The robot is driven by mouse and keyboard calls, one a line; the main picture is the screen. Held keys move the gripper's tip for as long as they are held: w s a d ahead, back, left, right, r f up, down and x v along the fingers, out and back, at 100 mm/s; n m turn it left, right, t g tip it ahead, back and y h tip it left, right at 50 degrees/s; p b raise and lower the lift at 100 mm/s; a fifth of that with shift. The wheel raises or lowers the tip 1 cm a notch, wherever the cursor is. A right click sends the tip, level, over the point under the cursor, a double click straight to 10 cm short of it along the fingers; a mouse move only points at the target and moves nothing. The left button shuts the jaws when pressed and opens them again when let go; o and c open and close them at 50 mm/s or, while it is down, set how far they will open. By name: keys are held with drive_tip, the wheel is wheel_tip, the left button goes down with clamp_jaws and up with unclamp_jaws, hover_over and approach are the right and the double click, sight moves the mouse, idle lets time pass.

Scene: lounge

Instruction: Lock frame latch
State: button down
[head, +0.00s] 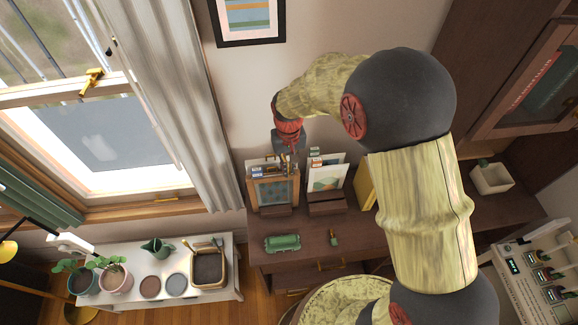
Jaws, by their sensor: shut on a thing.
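A wooden frame (255,194) with a grey-blue panel stands upright on the dark wooden cabinet, below the wall picture. My gripper (290,170) points down at the frame's upper right part. Its fingers are shut on a small part there. They cover most of that part, which appears to be the frame's latch. I cannot tell the latch's position.
A stand with cards (327,177) is close on the right of the frame. A green toy vehicle (282,243) lies in front on the cabinet top (305,238). A curtain (190,110) and window are left. A low white table (130,254) holds plants.

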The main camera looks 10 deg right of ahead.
drive_tip(key=shift+m, duration=0.7)
drive_tip(key=c, duration=2)
unclamp_jaws()
wheel_tip(320, 180, up, 12)
